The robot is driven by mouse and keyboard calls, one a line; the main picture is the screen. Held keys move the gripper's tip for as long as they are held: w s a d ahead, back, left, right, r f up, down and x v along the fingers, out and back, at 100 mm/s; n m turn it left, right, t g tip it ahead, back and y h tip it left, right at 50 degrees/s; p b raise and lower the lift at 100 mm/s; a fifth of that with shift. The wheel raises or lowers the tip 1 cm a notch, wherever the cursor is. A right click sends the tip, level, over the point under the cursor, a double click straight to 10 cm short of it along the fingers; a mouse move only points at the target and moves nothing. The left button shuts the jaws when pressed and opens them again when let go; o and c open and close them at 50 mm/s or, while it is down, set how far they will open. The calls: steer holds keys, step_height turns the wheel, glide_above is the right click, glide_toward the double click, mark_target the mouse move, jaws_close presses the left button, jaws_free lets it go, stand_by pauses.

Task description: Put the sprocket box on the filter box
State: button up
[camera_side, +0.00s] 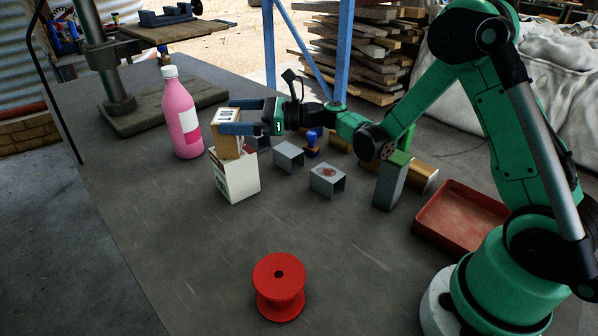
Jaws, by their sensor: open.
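A small tan box with a white label (227,147) sits on top of a taller white box (240,178) in the side view; I take the tan one as the sprocket box and the white one as the filter box, though the print is too small to read. The tan box looks upright and roughly over the white box. My gripper (232,116) reaches in from the right at the tan box's height. Its blue fingers are open, one on the near side of the tan box and one on the far side. The near finger hides part of the tan box.
A pink bottle (182,118) stands close left of the boxes. Grey metal pieces (288,157) and (327,180), a blue-handled stamp (312,142) and a grey-green block (390,184) stand to the right. A red tray (462,217) lies right; a red spool (279,286) stands in front.

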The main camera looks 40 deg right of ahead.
steer(key=v, duration=0.8)
steer(key=s+a+n+g+h, duration=0.5)
steer(key=n+h, duration=0.1)
steer(key=n, duration=0.7)
steer(key=s+d+n+h, duration=0.3)
steer(key=s+n+h, duration=0.3)
steer(key=n, duration=0.8)
steer(key=shift+s+d+f+g+h, duration=0.15)
steer(key=shift+s+f+g+h, duration=0.2)
steer(key=shift+s, duration=0.75)
